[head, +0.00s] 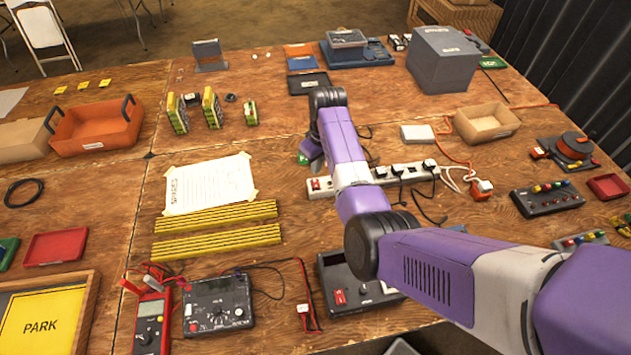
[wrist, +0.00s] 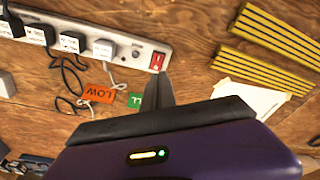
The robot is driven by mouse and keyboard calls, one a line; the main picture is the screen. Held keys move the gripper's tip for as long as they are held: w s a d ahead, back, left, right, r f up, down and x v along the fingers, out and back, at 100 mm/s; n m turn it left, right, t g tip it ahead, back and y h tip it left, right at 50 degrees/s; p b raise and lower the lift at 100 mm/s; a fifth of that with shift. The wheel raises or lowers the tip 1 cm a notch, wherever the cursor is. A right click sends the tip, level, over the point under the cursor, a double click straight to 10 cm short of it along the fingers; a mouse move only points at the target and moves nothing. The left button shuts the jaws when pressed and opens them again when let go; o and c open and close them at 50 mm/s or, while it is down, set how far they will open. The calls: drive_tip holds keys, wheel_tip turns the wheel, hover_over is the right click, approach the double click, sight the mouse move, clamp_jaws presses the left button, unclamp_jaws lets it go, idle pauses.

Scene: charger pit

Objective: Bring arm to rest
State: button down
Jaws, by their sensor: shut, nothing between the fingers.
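My purple arm reaches from the lower right of the head view across the table, bends at a dark joint and folds down over the table's middle. My gripper (wrist: 158,86) shows in the wrist view as two dark fingers close together, with nothing between them. Their tips appear near the red-switch end of the white power strip (wrist: 135,50); I cannot tell the height above the table. In the head view, the strip (head: 320,187) runs to the right behind my forearm, and the fingers are mostly hidden.
Several plugs sit in the strip, with loose cables. An orange LOW tag (wrist: 99,93) and a green tag (wrist: 135,100) lie close by. Striped bars (head: 217,240), a taped paper (head: 208,186) and a black meter (head: 219,304) stand left. A grey box (head: 443,60) stands back right.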

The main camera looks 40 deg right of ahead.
idle(0.3)
drive_tip(key=w+d+r+m+t+h, duration=0.2)
drive_tip(key=w+d+r+t+h, duration=0.2)
drive_tip(key=w+d+r+t, duration=0.2)
drive_tip(key=s+a+r+n+t+y+b, duration=0.1)
drive_tip(key=s+a+r+t, duration=0.2)
drive_tip(key=s+a, duration=0.7)
drive_tip(key=s+a+r+n+t+b, duration=0.1)
drive_tip(key=s+a+r+t, duration=0.15)
drive_tip(key=s+a, duration=0.7)
drive_tip(key=s+a+r+t+y+b, duration=0.15)
drive_tip(key=s+a+t, duration=0.35)
drive_tip(key=s, duration=0.8)
drive_tip(key=s+a+g+y+b, duration=0.1)
drive_tip(key=s+a+g, duration=0.2)
drive_tip(key=s, duration=1)
drive_tip(key=a, duration=0.3)
drive_tip(key=shift+s+a+n+y+b, duration=0.25)
drive_tip(key=shift+n+y+b, duration=0.1)
drive_tip(key=shift+n, duration=0.05)
